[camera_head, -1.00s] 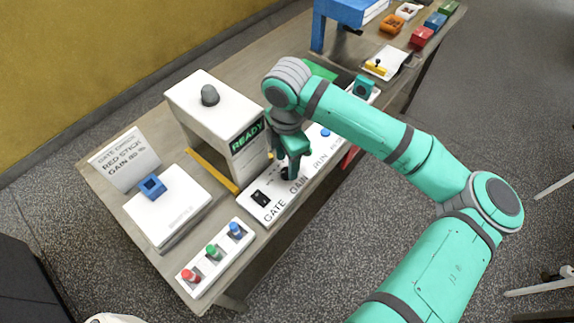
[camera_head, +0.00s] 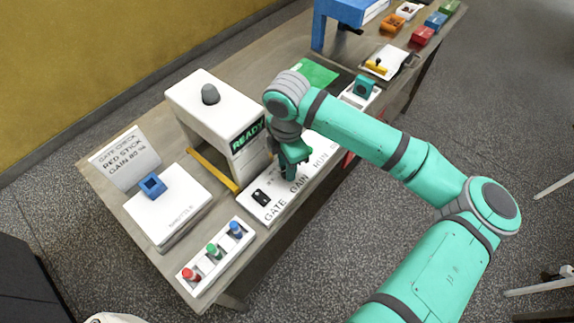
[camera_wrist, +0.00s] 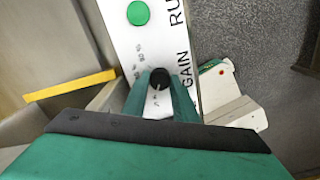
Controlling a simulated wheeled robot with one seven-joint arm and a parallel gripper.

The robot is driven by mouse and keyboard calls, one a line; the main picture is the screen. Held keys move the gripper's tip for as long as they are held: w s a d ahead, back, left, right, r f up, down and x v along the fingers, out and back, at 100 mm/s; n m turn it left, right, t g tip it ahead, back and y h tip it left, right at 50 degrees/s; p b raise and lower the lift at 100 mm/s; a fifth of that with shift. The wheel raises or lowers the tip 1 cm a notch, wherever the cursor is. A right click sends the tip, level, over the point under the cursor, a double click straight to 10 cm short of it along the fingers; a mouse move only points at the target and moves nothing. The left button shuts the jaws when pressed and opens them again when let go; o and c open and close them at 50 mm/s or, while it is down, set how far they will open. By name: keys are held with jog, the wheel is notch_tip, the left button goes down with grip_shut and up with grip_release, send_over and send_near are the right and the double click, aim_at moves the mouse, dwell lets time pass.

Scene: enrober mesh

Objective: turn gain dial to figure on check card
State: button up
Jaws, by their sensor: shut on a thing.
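The gain dial (camera_wrist: 159,78) is a small black knob on the white control panel (camera_head: 262,217), beside the printed word GAIN. My gripper (camera_head: 290,172) points down over it and hides it in the head view. In the wrist view, the two fingers of my gripper (camera_wrist: 160,86) are shut on the dial, one on each side. Small scale figures show past the dial, too blurred to read surely, and its pointer is not clear. The check card (camera_head: 125,158) stands at the table's left end. It reads GATE CHECK, RED STICK, GAIN, with a figure that looks like 80 %.
A green round button (camera_wrist: 138,13) is near RUN. A white machine (camera_head: 212,115) with a READY display and a yellow bar (camera_head: 212,169) stand close behind. Red, green and blue sticks sit in a white holder (camera_head: 217,259) at the front left.

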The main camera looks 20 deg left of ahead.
jog(key=shift+m, duration=0.3)
jog(key=m, duration=1.1)
jog(key=shift+m, duration=0.4)
jog(key=m, duration=1.1)
jog(key=shift+m, duration=0.4)
jog(key=o, duration=1)
jog(key=shift+o, duration=0.2)
